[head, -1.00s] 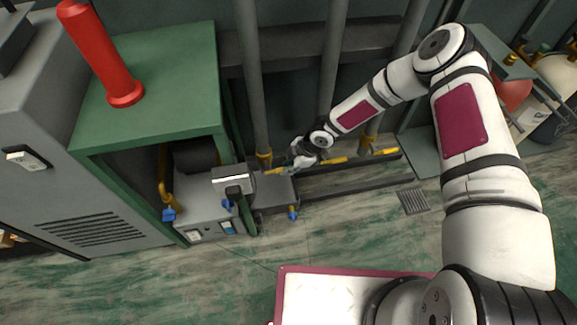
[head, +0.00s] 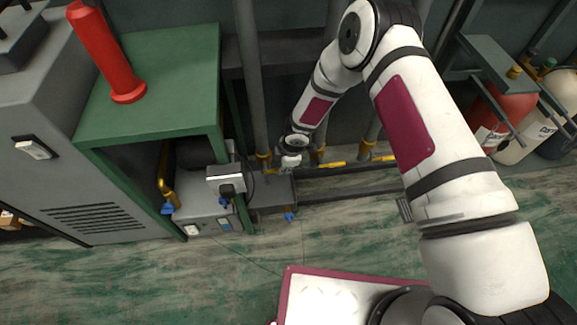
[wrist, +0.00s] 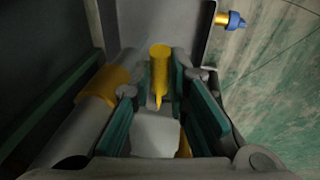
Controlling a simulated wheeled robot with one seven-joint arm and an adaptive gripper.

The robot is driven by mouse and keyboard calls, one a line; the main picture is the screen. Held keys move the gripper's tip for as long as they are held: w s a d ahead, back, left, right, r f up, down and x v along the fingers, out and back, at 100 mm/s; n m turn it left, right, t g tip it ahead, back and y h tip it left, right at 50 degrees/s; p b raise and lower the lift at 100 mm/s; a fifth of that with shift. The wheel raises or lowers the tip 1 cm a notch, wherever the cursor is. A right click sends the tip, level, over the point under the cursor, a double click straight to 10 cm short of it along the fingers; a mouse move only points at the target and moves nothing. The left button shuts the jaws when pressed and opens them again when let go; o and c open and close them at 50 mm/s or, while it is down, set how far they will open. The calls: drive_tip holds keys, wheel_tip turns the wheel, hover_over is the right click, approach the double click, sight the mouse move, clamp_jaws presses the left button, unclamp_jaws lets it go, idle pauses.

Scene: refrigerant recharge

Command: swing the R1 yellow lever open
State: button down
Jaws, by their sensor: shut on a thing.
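A yellow lever (wrist: 159,68) stands between my gripper's green-padded fingers in the wrist view. My gripper (wrist: 163,88) is shut on it. A yellow collar (wrist: 104,84) on a grey pipe lies just left of the fingers. In the head view my gripper (head: 289,167) is low by the leftmost vertical pipe, right of the green frame. The held lever is mostly hidden there behind my wrist. Two more yellow levers, a middle one (head: 334,164) and a right one (head: 384,158), lie to its right along the pipes. No R1 label is readable.
A green cabinet frame (head: 155,85) with a red cylinder (head: 105,55) on top stands at left. A blue-capped yellow valve (wrist: 230,19) is beyond my fingers. Red and cream gas bottles are at right.

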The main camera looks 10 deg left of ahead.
sight(276, 170)
drive_tip(key=shift+s+a+r+t+h+b, duration=0.1)
drive_tip(key=shift+a+r+t+h+b, duration=0.1)
drive_tip(key=shift+a+r+h, duration=0.3)
drive_tip(key=shift+s+a+r+t+h+b, duration=0.1)
drive_tip(key=shift+a+r+t+h+b, duration=0.1)
drive_tip(key=shift+h, duration=0.5)
drive_tip(key=shift+s+a+r+t+h+b, duration=0.1)
drive_tip(key=shift+a+r+t+h+b, duration=0.25)
drive_tip(key=shift+h, duration=0.5)
drive_tip(key=shift+s+a+r+t+h+b, duration=0.15)
drive_tip(key=shift+a+r+h+b, duration=0.2)
drive_tip(key=shift+h, duration=0.5)
drive_tip(key=c, duration=1.6)
unclamp_jaws()
drive_tip(key=shift+n, duration=0.3)
drive_tip(key=shift+o, duration=0.2)
